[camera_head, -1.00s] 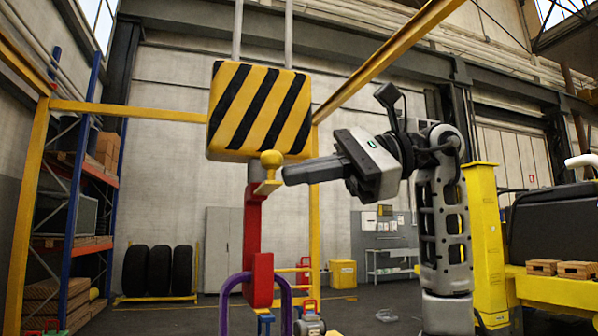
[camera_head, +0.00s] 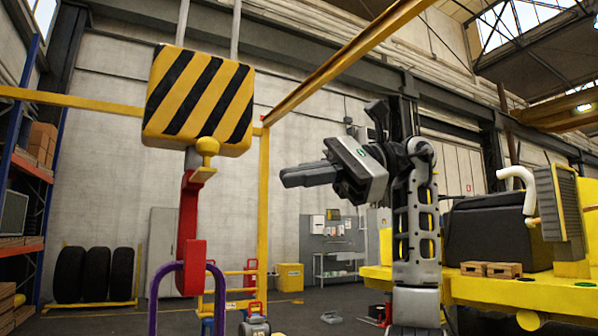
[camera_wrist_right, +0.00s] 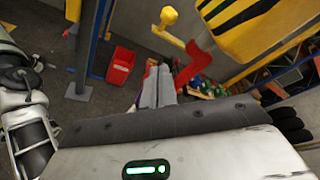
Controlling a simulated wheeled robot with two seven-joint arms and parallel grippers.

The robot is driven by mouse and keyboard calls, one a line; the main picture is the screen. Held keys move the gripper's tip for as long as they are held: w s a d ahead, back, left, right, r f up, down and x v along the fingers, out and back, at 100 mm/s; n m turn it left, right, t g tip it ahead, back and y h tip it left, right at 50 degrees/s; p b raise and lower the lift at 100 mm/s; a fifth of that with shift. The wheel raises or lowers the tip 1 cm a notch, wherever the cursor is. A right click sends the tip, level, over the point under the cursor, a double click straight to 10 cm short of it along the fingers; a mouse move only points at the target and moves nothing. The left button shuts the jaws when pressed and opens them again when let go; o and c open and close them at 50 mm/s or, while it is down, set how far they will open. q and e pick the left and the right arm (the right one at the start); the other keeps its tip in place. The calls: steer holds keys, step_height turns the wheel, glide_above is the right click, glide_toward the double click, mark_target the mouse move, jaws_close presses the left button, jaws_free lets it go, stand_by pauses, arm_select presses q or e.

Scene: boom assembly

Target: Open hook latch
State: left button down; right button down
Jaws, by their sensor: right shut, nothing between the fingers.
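The red crane hook (camera_head: 188,215) hangs below the yellow-and-black striped block (camera_head: 199,103). A yellow latch (camera_head: 204,174) with a round knob (camera_head: 207,146) sticks out near the hook's top, on the right side. I cannot tell whether it is open. A purple sling (camera_head: 152,292) loops at the hook's lower end. My right gripper (camera_head: 284,179) is shut and empty, apart from the latch and to its right in the head view. In the right wrist view, the closed fingers (camera_wrist_right: 159,76) lie below the knob (camera_wrist_right: 168,15), left of the red hook (camera_wrist_right: 193,64). My left gripper is out of view.
A yellow machine (camera_head: 520,289) with a black box stands at the right. Yellow frame beams (camera_head: 350,52) run overhead. Tyres (camera_head: 92,275) and a shelf rack stand at the left. The space between the gripper and the latch is clear.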

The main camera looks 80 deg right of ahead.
steer(key=shift+s+d+r, duration=0.2)
steer(key=shift+s+d, duration=0.35)
steer(key=shift+s, duration=0.05)
steer(key=shift+s+d+r, duration=0.2)
steer(key=shift+s+d, duration=0.35)
